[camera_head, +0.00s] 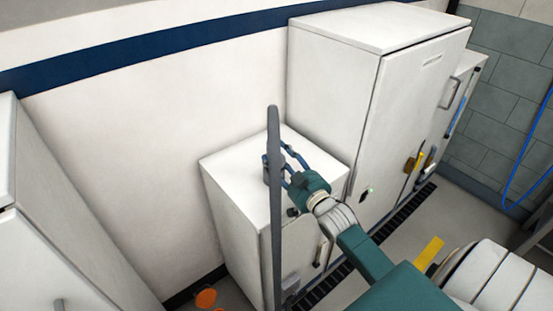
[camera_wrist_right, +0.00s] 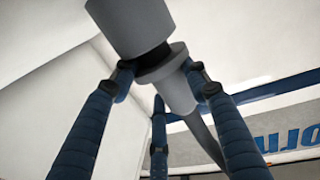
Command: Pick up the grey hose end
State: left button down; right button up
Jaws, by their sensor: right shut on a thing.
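The grey hose (camera_head: 273,210) runs upright in front of the low white cabinet. My right gripper (camera_head: 279,161) is at the upper part of the hose, its blue fingers around it. In the right wrist view the grey hose end (camera_wrist_right: 176,92) is thick and cylindrical, with a dark collar and a wider grey part above, and a thinner hose trailing down to the right. My right gripper's fingertips (camera_wrist_right: 168,80) press on both sides of it. The third finger is partly behind it. My left gripper is not in view.
A low white cabinet (camera_head: 235,185) stands behind the hose. A taller white cabinet (camera_head: 335,85) stands to its right. Another white unit (camera_head: 60,245) is at the left. Orange objects (camera_head: 206,298) lie on the floor. A blue hose (camera_head: 525,160) hangs at the far right.

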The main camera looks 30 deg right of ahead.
notch_tip(320, 180, up, 20)
dwell(0.5)
jog(key=shift+r, duration=0.1)
